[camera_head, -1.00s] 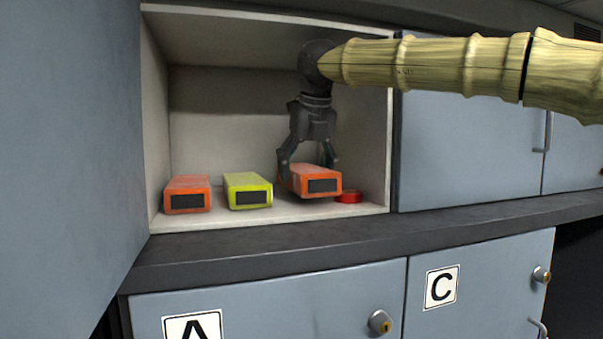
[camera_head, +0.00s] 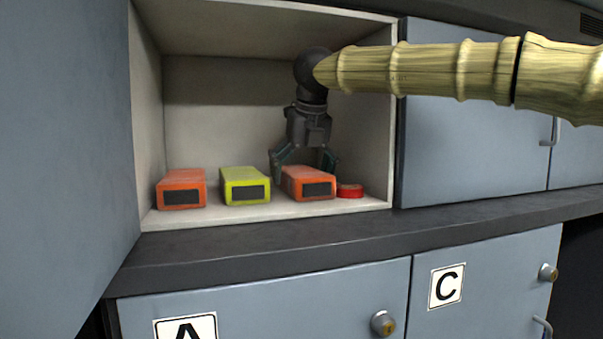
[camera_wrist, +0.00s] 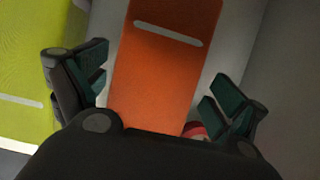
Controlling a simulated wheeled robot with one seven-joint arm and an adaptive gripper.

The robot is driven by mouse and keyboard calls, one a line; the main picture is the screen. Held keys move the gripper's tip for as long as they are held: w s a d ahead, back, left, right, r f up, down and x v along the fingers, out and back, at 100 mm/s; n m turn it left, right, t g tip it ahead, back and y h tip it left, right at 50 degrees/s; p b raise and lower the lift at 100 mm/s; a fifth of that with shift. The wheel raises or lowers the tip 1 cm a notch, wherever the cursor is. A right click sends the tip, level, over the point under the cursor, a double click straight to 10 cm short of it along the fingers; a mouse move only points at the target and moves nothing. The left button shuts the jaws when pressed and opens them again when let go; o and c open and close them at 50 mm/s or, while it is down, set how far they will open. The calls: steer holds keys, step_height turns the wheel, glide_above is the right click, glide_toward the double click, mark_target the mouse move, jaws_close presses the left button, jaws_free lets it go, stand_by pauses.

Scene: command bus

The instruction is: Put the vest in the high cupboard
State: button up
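The open high cupboard (camera_head: 215,110) holds a row of three box-shaped packages, which may be packed vests. No unfolded vest shows. An orange package (camera_head: 308,183) rests on the cupboard floor at the right of the row. My gripper (camera_head: 303,170) reaches down over it, fingers spread on either side. In the wrist view my gripper (camera_wrist: 155,92) is open, with gaps between its fingers and the orange package (camera_wrist: 165,70). A yellow-green package (camera_head: 244,185) lies in the middle and another orange package (camera_head: 181,188) at the left.
A red round object (camera_head: 350,190) lies right of the nearest package, close to the cupboard's right wall. An open grey door (camera_head: 60,150) stands at the left. A closed cupboard door (camera_head: 470,125) is at the right. A dark ledge (camera_head: 270,240) runs below, above lockers A and C.

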mark_target(318, 181)
steer(key=shift+s+r, duration=0.3)
steer(key=shift+s, duration=0.25)
steer(key=shift+w+a, duration=0.15)
steer(key=shift+w, duration=0.35)
steer(key=shift+r+b, duration=0.25)
steer(key=shift+b, duration=0.3)
steer(key=s+d+b, duration=0.1)
steer(key=s+b, duration=0.1)
steer(key=s, duration=0.1)
steer(key=s+d+b, duration=0.1)
steer(key=s+b, duration=0.1)
steer(key=s, duration=0.2)
steer(key=s+d+b, duration=0.1)
steer(key=s+b, duration=0.1)
steer(key=s, duration=0.1)
steer(key=shift+s+d+r, duration=0.2)
steer(key=shift+s+r, duration=0.05)
steer(key=shift+s, duration=0.1)
steer(key=shift+s+d+r+b, duration=0.15)
steer(key=shift+s+b, duration=0.1)
steer(key=shift+s, duration=0.15)
steer(key=shift+s+d+b, duration=0.15)
steer(key=shift+s+b, duration=0.05)
steer(key=shift+s, duration=0.2)
